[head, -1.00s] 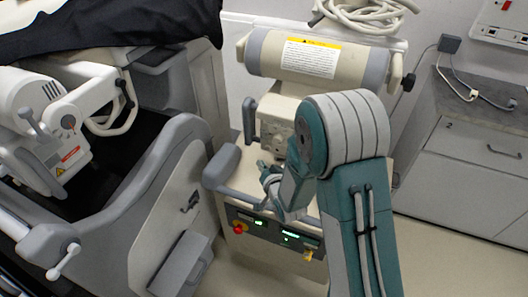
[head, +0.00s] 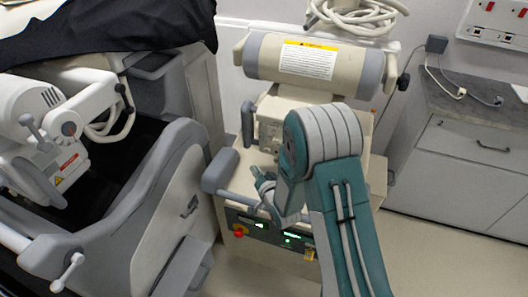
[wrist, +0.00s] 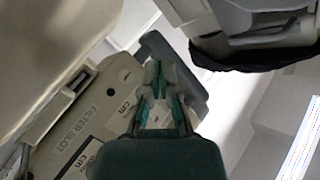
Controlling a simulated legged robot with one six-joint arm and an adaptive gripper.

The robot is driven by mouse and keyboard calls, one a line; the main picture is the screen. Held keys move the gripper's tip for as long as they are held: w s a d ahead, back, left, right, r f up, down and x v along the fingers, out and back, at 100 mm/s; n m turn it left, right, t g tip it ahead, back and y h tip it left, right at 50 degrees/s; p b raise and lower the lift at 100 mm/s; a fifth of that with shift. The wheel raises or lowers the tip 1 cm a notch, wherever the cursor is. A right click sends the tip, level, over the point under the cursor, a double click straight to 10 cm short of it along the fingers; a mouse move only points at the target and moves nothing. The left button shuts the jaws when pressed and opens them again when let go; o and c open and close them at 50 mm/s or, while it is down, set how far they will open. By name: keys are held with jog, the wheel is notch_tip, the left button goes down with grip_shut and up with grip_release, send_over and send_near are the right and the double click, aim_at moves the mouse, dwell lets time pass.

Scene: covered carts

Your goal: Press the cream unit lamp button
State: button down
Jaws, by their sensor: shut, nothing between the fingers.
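The cream unit (head: 260,205) stands in the middle of the head view, with a grey padded handle at its left and a dark front panel (head: 262,228) with green lit displays. A red knob (head: 239,232) and a yellow part (head: 309,254) sit on that front. I cannot pick out which spot is the lamp button. My gripper (head: 257,174) is shut and empty, over the unit's top near the grey handle; my arm hides part of the unit. In the wrist view the closed fingers (wrist: 158,68) point at a cream labelled surface (wrist: 85,115) and a dark grey part. No contact can be made out.
A cream cylinder (head: 310,62) with a warning label lies across the unit's back. A large grey-white machine (head: 165,205) under black cloth (head: 110,28) stands close at left. A grey cabinet (head: 460,150) stands at right. Floor is clear at the lower right.

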aim_at(267, 151)
jog(key=w, duration=0.1)
jog(key=w+d, duration=0.1)
jog(key=w, duration=0.1)
jog(key=w+d, duration=0.1)
jog(key=w, duration=0.1)
jog(key=shift+w+d, duration=0.15)
jog(key=shift+d, duration=0.05)
jog(key=shift+d+r, duration=0.1)
jog(key=shift+d, duration=0.15)
jog(key=shift+a, duration=0.15)
dwell(0.4)
jog(key=shift+w, duration=0.1)
dwell(0.4)
jog(key=shift+w+d, duration=0.25)
